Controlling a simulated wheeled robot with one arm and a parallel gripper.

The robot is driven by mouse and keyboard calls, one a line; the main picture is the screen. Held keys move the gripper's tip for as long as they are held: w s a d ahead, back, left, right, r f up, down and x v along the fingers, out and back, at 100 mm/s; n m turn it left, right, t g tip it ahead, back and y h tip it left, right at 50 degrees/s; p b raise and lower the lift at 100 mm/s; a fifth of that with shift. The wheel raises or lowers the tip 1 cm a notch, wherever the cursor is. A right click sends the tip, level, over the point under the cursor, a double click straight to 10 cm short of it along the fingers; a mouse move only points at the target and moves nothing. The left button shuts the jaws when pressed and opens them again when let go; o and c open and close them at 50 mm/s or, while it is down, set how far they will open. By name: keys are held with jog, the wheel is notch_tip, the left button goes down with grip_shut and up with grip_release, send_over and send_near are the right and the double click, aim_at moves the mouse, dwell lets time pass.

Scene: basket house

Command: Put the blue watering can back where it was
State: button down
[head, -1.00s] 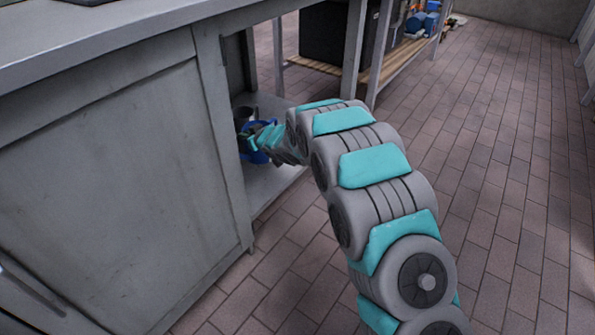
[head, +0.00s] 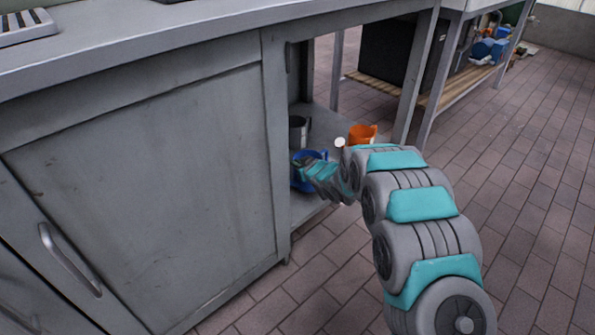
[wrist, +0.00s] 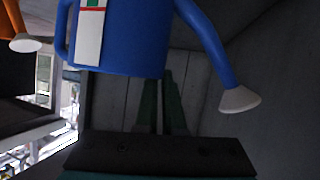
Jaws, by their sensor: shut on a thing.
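The blue watering can (head: 298,181) is in the open bay of the grey counter, low over the bay's shelf (head: 308,208). My gripper (head: 307,167) reaches in from the right and is shut on it; my arm covers part of the can. In the wrist view the can's blue body (wrist: 125,40) with a white label fills the top, and its spout ends in a white nozzle (wrist: 240,99) at right. My green fingers (wrist: 162,85) meet the can's lower edge there; the exact grip point is hidden. I cannot tell whether the can touches the shelf.
An orange watering can (head: 362,133) with a white nozzle stands farther right in the bay. A dark grey pot (head: 298,131) is behind the blue can. The closed cabinet door (head: 150,180) is at left. A counter post (head: 420,80) stands at right. Tiled floor at right is free.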

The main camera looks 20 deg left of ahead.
jog(key=shift+f, duration=1.25)
jog(key=c, duration=1)
grip_release()
jog(key=shift+s+d, duration=0.1)
jog(key=v, duration=1.2)
jog(key=shift+p, duration=0.35)
